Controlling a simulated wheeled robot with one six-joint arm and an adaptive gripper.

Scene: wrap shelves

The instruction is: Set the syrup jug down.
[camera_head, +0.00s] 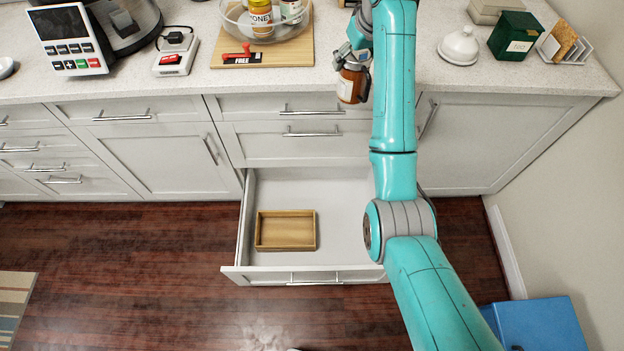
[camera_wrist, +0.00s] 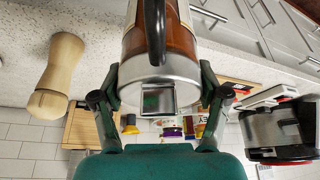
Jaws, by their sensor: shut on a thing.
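The syrup jug (camera_head: 352,84) is amber with a pale label and hangs in front of the counter's front edge, over the cabinet fronts, in the head view. In the wrist view the jug (camera_wrist: 160,62) shows its silver end and a dark handle. My gripper (camera_head: 356,54) is shut on the jug. In the wrist view its fingers (camera_wrist: 160,90) press the jug from both sides at the silver end. My teal arm hides part of the counter and of the open drawer in the head view.
The drawer (camera_head: 340,222) below stands open with a wooden tray (camera_head: 285,231) in it. On the counter (camera_head: 330,75) are a cutting board (camera_head: 300,46) with a clear bowl (camera_head: 290,34), a white lidded dish (camera_head: 459,46) and a green box (camera_head: 514,36). A blue box (camera_head: 540,324) stands on the floor.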

